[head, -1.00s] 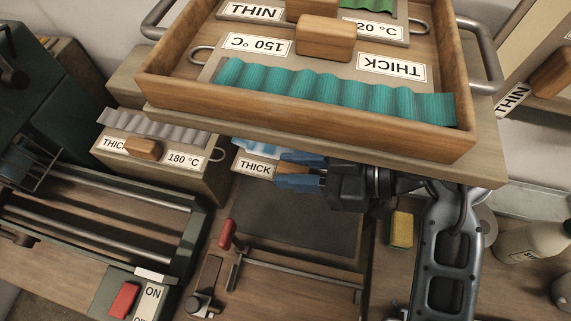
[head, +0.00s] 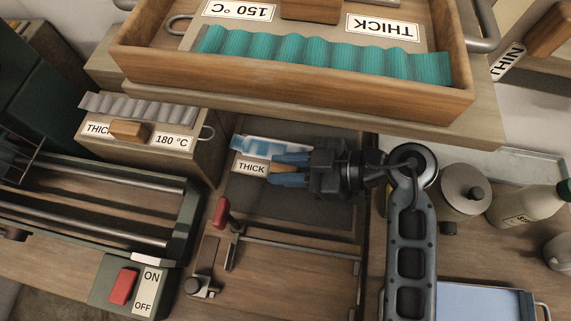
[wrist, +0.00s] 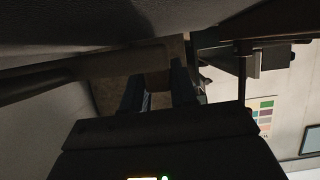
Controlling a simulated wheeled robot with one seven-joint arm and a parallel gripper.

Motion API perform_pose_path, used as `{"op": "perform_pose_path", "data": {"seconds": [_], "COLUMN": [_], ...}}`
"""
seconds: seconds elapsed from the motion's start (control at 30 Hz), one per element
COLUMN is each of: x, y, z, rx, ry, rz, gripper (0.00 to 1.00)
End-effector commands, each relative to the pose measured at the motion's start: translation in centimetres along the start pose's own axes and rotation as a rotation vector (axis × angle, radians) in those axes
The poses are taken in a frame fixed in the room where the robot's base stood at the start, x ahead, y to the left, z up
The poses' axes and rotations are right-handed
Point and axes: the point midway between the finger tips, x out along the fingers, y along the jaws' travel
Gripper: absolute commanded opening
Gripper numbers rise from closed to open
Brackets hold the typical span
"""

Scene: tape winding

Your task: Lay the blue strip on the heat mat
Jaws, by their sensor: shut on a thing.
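The blue strip (head: 262,145) is light blue and wavy, on a plate labelled THICK (head: 250,169) with a wooden knob (head: 283,168). My gripper (head: 278,170) is shut on this knob, its two blue fingers on either side. The plate shows over the back left part of a dark flat mat (head: 250,201), likely the heat mat. I cannot tell if the plate touches it. My gripper and arm hide part of the strip and mat. In the wrist view my fingers (wrist: 155,92) are dark, and what they hold is unclear.
A wooden tray (head: 290,100) with a teal strip overhangs behind. A box (head: 190,160) with a grey strip stands left.

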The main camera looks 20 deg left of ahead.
Motion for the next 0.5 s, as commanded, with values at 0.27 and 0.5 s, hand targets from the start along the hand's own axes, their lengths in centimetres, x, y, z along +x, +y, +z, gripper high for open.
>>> {"op": "perform_pose_path", "data": {"seconds": [0.27, 0.5], "x": [0.1, 0.5], "y": [0.0, -0.1], "z": [0.4, 1.2], "rx": [0.001, 0.004], "ry": [0.000, -0.002], "rz": [0.000, -0.002], "gripper": [0.00, 0.00]}}
